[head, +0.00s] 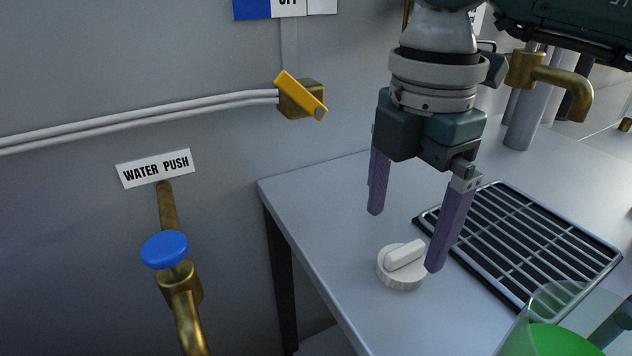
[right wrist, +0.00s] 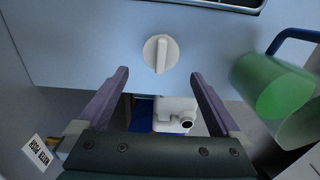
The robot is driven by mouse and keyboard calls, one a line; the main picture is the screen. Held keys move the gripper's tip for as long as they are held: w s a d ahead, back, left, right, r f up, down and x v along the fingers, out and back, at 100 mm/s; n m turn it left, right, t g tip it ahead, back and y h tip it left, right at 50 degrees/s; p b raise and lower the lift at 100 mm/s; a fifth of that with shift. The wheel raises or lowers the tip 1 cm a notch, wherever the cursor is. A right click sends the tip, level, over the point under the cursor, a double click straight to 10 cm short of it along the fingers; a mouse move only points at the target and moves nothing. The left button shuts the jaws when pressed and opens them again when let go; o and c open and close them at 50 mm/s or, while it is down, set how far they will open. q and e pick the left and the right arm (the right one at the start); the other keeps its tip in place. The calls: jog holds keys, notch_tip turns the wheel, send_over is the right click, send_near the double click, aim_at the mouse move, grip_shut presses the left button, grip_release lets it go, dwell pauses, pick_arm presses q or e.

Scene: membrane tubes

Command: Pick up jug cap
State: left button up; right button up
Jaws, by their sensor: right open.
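The jug cap (head: 401,268) is a white round cap with a raised bar grip. It lies on the grey counter near its front left edge, and it also shows in the right wrist view (right wrist: 160,54). My right gripper (head: 406,236) is open and points down, with its purple fingers spread. In the head view its nearer fingertip is beside the cap's right side. In the right wrist view the cap lies beyond the fingertips (right wrist: 157,72), roughly centred between them. Nothing is between the fingers. My left gripper is not in view.
A dark drain grate (head: 530,240) lies right of the cap. A jug with green liquid (head: 550,335) stands at the lower right. A brass tap (head: 550,72) is at the back right. A blue-handled valve (head: 165,250) is left of the counter (head: 320,220).

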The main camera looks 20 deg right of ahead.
aim_at(397, 252)
notch_tip(397, 252, down, 6)
jog(key=shift+a+r, duration=0.1)
jog(key=shift+r, duration=0.15)
jog(key=shift+c, duration=0.2)
jog(key=c, duration=1.4)
jog(key=shift+r, duration=0.15)
